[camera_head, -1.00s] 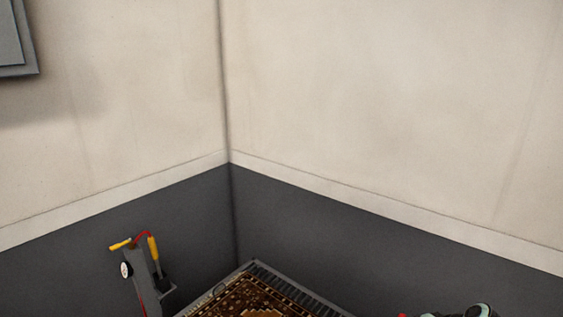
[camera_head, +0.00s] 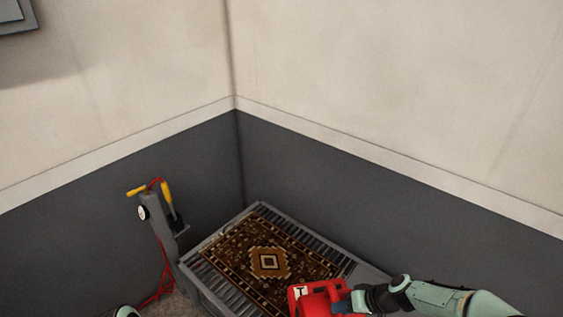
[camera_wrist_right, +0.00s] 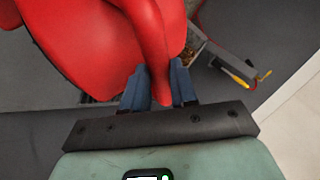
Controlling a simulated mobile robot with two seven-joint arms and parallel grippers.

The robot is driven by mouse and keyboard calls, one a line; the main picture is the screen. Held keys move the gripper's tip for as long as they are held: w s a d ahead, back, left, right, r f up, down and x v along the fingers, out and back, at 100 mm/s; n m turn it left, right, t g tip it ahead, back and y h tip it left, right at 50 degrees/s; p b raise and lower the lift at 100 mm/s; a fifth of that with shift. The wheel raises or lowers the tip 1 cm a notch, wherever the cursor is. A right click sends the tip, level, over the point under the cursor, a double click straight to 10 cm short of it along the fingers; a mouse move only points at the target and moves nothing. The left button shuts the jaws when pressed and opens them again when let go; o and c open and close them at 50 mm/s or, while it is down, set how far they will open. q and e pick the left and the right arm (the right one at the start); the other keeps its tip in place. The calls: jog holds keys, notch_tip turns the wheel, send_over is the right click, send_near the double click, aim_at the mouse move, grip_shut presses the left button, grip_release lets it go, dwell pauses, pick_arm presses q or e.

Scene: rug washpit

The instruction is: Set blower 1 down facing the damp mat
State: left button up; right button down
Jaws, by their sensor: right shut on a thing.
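The red blower (camera_head: 312,303), with a pale label on its top, is at the bottom of the head view, in front of the near right edge of the patterned mat. My right gripper (camera_head: 347,304) is shut on it. In the right wrist view, the blue fingers (camera_wrist_right: 159,88) close on the red handle, and the blower's red body (camera_wrist_right: 85,45) fills the upper left. The mat (camera_head: 268,262) is brown and black with a pale central medallion. It lies flat on a grey slatted rack (camera_head: 340,258). The blower's outlet and underside are hidden. My left gripper is out of view.
A grey post (camera_head: 160,222) with yellow handles, a dial and a red cable (camera_head: 163,275) stands left of the rack. Dark-skirted walls meet behind the rack. A grey panel (camera_head: 15,14) hangs at upper left.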

jog(key=shift+w+r, duration=0.2)
jog(key=shift+r, duration=0.1)
jog(key=d+r+m+t+h+b, duration=0.2)
jog(key=d+r+m+b, duration=0.25)
jog(key=d, duration=0.45)
jog(key=d+r+m+t+h+b, duration=0.25)
jog(key=d+r+m, duration=0.3)
jog(key=d, duration=0.35)
pick_arm(q)
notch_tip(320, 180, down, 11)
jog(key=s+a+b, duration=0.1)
jog(key=b, duration=0.3)
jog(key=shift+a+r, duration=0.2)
pick_arm(e)
notch_tip(320, 180, down, 20)
jog(key=shift+s+r+g+y, duration=0.15)
jog(key=shift+s+g+y, duration=0.1)
jog(key=shift+g+y, duration=0.1)
jog(key=c, duration=0.9)
grip_release()
jog(key=shift+s+f, duration=0.25)
jog(key=shift+f, duration=0.05)
jog(key=shift+r, duration=0.1)
